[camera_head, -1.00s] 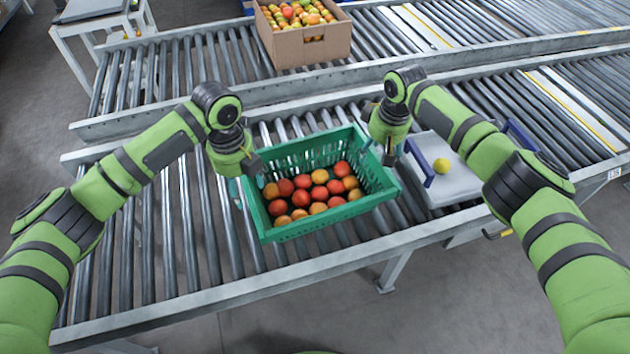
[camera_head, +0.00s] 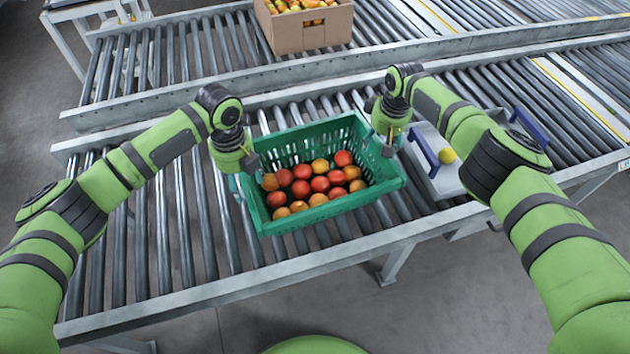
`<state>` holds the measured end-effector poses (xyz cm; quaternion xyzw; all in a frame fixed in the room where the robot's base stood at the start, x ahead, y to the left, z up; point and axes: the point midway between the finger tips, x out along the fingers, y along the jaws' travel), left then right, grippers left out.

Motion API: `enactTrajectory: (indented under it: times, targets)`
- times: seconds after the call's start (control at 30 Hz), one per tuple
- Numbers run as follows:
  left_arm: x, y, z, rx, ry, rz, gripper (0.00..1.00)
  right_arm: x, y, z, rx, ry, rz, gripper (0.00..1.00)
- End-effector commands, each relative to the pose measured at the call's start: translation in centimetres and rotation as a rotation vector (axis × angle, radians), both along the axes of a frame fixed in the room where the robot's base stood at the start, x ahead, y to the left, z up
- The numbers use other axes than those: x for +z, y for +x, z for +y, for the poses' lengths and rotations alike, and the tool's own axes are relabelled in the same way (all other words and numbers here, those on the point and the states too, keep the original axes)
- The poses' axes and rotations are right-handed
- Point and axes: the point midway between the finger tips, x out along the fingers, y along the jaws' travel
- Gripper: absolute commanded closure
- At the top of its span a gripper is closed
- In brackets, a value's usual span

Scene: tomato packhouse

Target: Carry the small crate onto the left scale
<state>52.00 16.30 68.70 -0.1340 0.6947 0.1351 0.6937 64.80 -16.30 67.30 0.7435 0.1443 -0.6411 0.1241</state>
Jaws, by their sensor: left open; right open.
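The small crate is a green slatted crate (camera_head: 318,213) full of red and orange tomatoes, standing on the near roller conveyor. My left gripper (camera_head: 242,180) is open at the crate's left end, with its fingers close to the wall. My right gripper (camera_head: 385,143) is open at the crate's right end, near the upper rim. I cannot tell whether either gripper's fingers touch the crate. I cannot make out the left scale for certain; a stand (camera_head: 75,12) is cut off at the top left.
A light tray with blue handles (camera_head: 424,146) holds a yellow fruit (camera_head: 447,156) just right of the crate. A cardboard box (camera_head: 308,34) of tomatoes stands on the far conveyor (camera_head: 200,52). The near conveyor's rollers (camera_head: 150,240) are clear left of the crate.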

Motion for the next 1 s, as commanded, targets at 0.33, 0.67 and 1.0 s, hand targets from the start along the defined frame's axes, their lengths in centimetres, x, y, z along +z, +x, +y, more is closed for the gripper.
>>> enactTrajectory:
  times: [0.33, 0.67, 1.0]
  targets:
    - [-1.7, 0.0, 0.0, 0.001, -0.001, -0.001, 0.39, -1.7, 0.3, 0.2, 0.000, 0.001, 0.001, 0.35]
    - [-2.0, 0.0, 0.0, 0.000, -0.001, -0.001, 0.39, -1.9, 0.3, 0.1, 0.000, 0.000, -0.003, 0.35]
    - [-2.0, 0.0, 0.0, 0.000, -0.001, -0.001, 1.00, -1.9, 0.3, 0.1, 0.000, 0.000, -0.002, 1.00]
